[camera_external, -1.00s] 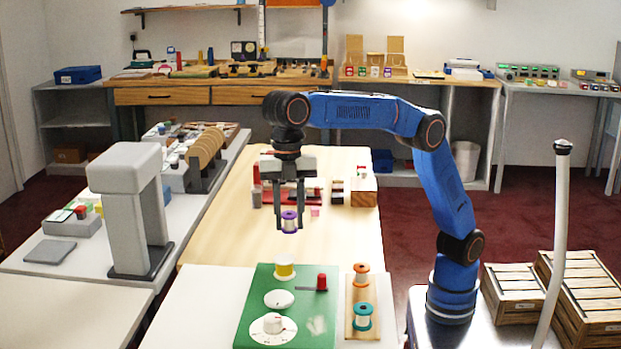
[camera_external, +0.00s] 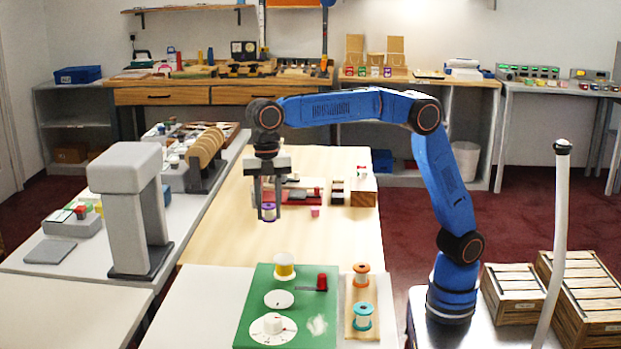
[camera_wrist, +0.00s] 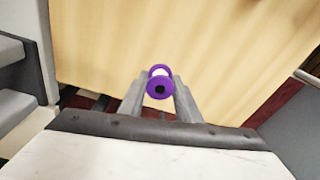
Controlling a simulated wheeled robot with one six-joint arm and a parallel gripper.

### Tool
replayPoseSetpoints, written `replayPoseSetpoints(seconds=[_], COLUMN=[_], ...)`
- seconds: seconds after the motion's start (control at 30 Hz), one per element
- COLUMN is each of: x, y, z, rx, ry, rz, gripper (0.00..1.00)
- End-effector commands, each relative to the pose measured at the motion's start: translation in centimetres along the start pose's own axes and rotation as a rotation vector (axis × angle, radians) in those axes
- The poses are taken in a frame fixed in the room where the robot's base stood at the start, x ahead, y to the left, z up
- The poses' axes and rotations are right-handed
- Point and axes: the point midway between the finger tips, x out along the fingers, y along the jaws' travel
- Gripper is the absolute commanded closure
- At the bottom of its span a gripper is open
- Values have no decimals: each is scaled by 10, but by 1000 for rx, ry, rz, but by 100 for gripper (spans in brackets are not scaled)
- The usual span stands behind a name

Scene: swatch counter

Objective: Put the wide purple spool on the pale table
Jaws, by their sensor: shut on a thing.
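The purple spool (camera_external: 269,212) is held between the fingertips of my gripper (camera_external: 268,206), above the pale wooden table (camera_external: 225,235). In the wrist view the purple spool (camera_wrist: 160,88) shows end-on between the two grey fingers of my gripper (camera_wrist: 160,95), with bare pale table (camera_wrist: 200,40) beyond it. The fingers are shut on the spool. Whether the spool's underside touches the table cannot be told from these frames.
Small red and dark items (camera_external: 305,194) and a wooden block (camera_external: 363,194) stand at the table's far part. A grey arch-shaped device (camera_external: 130,170) stands left. The table's middle is clear.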

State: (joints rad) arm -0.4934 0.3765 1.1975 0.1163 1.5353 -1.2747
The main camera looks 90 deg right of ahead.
Motion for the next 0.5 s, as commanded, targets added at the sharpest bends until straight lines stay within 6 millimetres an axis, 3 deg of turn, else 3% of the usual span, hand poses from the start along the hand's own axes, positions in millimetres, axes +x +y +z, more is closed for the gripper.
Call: replayPoseSetpoints(seconds=[0.1,0.37,0.5], x=[17,34,52], y=[0,0,0], z=[2,4,6], rx=[0,0,0], ry=[0,0,-1], rz=[0,0,-1], gripper=[91,91,91])
